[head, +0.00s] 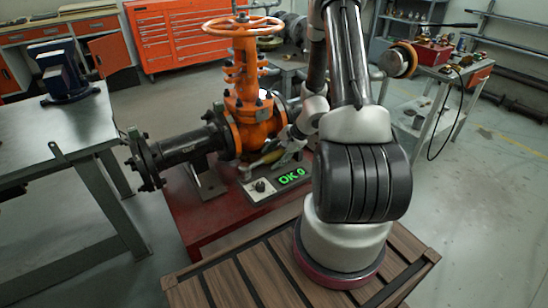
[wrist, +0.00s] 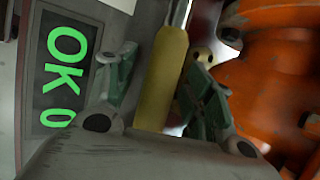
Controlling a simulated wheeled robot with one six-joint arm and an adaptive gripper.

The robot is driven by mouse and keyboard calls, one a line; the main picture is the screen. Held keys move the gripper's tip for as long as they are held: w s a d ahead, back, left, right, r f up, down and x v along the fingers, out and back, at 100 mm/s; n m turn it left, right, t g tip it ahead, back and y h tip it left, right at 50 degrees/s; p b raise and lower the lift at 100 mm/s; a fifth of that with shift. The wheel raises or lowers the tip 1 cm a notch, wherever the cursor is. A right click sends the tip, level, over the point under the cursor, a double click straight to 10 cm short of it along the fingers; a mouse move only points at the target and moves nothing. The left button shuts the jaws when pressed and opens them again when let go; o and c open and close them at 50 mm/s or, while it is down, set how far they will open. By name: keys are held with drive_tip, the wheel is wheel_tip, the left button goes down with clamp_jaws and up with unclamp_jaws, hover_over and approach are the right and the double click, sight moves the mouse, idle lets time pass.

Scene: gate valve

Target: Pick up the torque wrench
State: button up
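The torque wrench shows a yellow handle (wrist: 163,75) in the wrist view, lying between my gripper's two green-padded fingers. In the head view its yellowish handle (head: 263,160) lies in front of the orange valve, partly hidden by my arm. My gripper (wrist: 155,88) is open around the handle. A narrow gap shows between the left finger and the handle; the right finger is close to the handle, and I cannot tell if it touches. In the head view my gripper (head: 284,150) is small and partly hidden, low beside the valve.
An orange gate valve (head: 253,120) with a handwheel and black flanged pipe stands on the red bench (head: 215,215). A grey box with a knob and a green "OK 0" display (head: 292,176) sits at the bench front, close to my gripper. A steel table (head: 85,125) stands left.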

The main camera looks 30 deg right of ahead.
clamp_jaws()
